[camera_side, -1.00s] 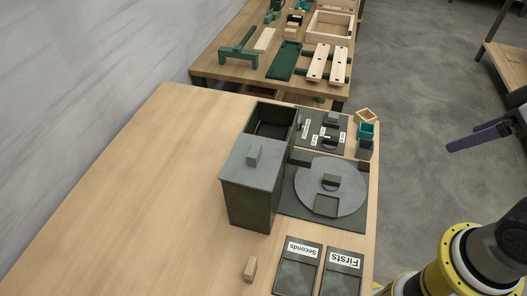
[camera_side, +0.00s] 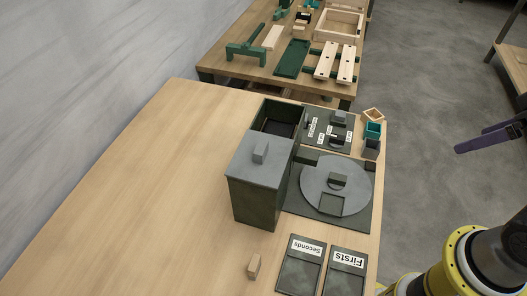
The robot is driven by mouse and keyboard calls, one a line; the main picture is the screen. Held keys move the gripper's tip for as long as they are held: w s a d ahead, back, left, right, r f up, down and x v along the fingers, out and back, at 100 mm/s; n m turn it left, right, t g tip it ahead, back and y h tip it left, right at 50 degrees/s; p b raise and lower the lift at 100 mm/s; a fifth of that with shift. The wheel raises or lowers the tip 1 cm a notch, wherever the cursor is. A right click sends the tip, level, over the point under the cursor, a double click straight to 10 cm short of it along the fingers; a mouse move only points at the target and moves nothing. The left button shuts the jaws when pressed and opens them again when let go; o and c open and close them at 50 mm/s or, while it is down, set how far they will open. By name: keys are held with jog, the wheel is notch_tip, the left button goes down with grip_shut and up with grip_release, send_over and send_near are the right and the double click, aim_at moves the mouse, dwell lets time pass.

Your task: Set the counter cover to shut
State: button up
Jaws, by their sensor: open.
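A tall dark green box (camera_side: 255,203) stands on the wooden table. The far part of the box is open and shows a dark inside. I take this grey piece to be the counter cover, but no label on it confirms that. My gripper (camera_side: 489,125) shows only in part at the right edge, as purple fingers spread apart. It is empty, over the floor, well to the right of the box and touching nothing.
Right of the box are a grey round plate (camera_side: 353,199) and a labelled panel (camera_side: 318,140). Small open boxes (camera_side: 372,130) stand at the table's right edge. "Seconds" (camera_side: 299,275) and "Firsts" (camera_side: 344,275) trays and a wooden block (camera_side: 254,266) lie in front. The table's left is clear.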

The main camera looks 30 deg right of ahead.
jog(key=shift+c, duration=1.1)
jog(key=w+a+r+n+g, duration=0.15)
jog(key=w+r, duration=0.25)
jog(key=r, duration=0.6)
jog(key=w+a+r+n+g, duration=0.2)
jog(key=w+a+r+n, duration=0.1)
jog(key=w+a+r, duration=0.6)
jog(key=n+g, duration=0.2)
jog(key=n, duration=0.3)
send_over(261, 147)
notch_tip(261, 147, down, 12)
jog(key=shift+m, duration=0.25)
notch_tip(261, 147, down, 13)
jog(key=shift+f, duration=0.1)
